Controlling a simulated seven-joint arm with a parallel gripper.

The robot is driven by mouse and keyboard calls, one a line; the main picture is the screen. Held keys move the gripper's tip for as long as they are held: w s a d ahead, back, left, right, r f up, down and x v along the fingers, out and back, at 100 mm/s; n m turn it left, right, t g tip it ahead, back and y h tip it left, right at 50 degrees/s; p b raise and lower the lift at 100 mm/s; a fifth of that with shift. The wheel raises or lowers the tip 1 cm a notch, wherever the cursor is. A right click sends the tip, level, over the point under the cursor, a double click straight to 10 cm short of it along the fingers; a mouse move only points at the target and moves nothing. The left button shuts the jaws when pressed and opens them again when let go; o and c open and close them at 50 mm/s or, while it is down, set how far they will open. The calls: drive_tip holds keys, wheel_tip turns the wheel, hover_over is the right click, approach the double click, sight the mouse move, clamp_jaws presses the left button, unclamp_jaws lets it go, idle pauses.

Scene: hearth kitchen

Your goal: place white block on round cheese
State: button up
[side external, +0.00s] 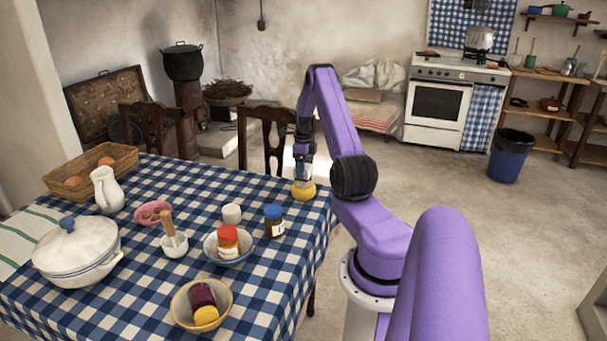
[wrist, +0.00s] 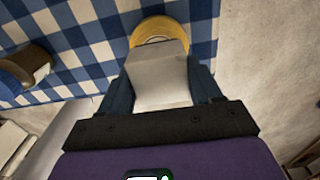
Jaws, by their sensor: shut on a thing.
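My gripper (wrist: 161,76) is shut on the white block (wrist: 160,88), with one dark finger on each side of it. In the side external view my gripper (side external: 303,163) points down at the table's right end, directly above the yellow round cheese (side external: 303,193). The cheese lies on the checked cloth near the table edge. In the wrist view the cheese (wrist: 157,27) shows beyond the block, which covers part of it. The block is mostly hidden by the fingers in the side external view. I cannot tell whether the block touches the cheese.
The blue-lidded jar (side external: 274,222) and a small white cylinder (side external: 231,213) stand left of the cheese. Bowls, a mortar (side external: 174,245), a white pitcher (side external: 107,189) and a tureen (side external: 77,252) fill the cloth farther left. A chair (side external: 262,140) stands behind the table.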

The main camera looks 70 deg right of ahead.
drive_tip(key=shift+f, duration=1.15)
drive_tip(key=shift+f, duration=0.15)
drive_tip(key=o, duration=1.1)
